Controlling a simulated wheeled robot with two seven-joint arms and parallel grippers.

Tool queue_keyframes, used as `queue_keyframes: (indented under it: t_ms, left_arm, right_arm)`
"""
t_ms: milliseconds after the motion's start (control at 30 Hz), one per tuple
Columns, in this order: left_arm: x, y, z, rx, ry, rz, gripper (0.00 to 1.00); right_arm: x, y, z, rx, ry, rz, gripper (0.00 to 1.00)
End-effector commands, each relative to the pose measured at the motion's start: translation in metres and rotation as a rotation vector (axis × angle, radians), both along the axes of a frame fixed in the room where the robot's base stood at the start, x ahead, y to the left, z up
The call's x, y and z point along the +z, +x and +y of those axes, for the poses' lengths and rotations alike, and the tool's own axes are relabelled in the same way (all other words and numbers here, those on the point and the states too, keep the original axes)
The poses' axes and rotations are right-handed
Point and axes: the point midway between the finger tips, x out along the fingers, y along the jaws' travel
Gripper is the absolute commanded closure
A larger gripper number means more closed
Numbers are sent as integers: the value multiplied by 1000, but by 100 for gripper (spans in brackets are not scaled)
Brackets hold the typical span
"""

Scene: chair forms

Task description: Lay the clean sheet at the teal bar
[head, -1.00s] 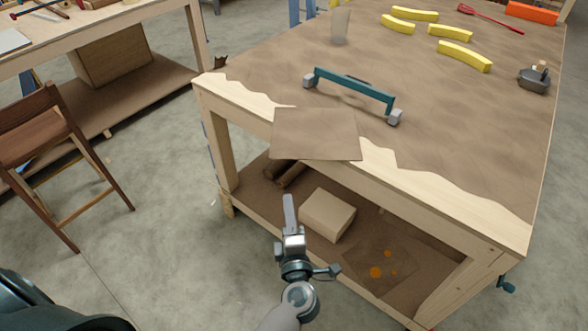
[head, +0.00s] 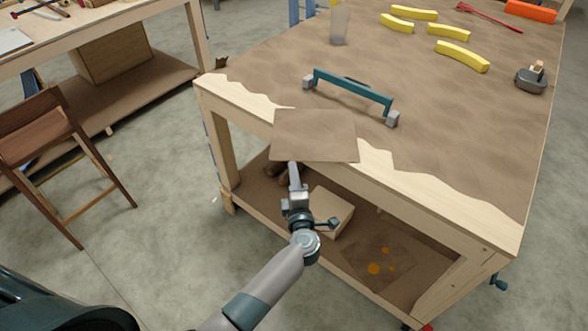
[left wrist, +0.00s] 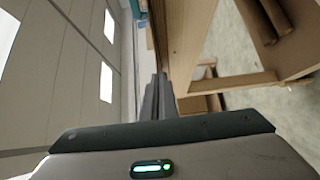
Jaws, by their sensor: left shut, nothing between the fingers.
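A plain brown square sheet (head: 315,136) lies at the near edge of the workbench, with its near part hanging out past the edge. The teal bar (head: 352,88) stands on grey end blocks just behind the sheet. A second brown sheet with orange spots (head: 382,258) lies on the lower shelf. My left gripper (head: 293,168) is shut and empty, its tips by the sheet's near edge in the head view; whether they touch it I cannot tell. Its fingers (left wrist: 158,98) point along the bench's wooden side in the left wrist view. My right gripper is out of view.
Several yellow curved pieces (head: 462,57), a frosted cup (head: 340,26) and a small grey pot (head: 531,80) stand farther back on the bench (head: 440,130). A cardboard box (head: 330,210) is on the lower shelf. A wooden stool (head: 40,150) stands at the left.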

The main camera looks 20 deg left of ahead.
Motion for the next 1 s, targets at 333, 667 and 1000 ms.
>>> queue_keyframes:
  t_ms: [333, 667, 1000]
  left_arm:
    - [-1, 3, -1, 0, 1, 0, 100]
    - [-1, 28, -11, 2, -1, 0, 100]
    - [0, 53, -19, 0, 2, 1, 100]
  right_arm:
    - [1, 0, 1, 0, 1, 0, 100]
    - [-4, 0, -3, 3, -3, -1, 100]
    - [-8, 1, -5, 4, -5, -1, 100]
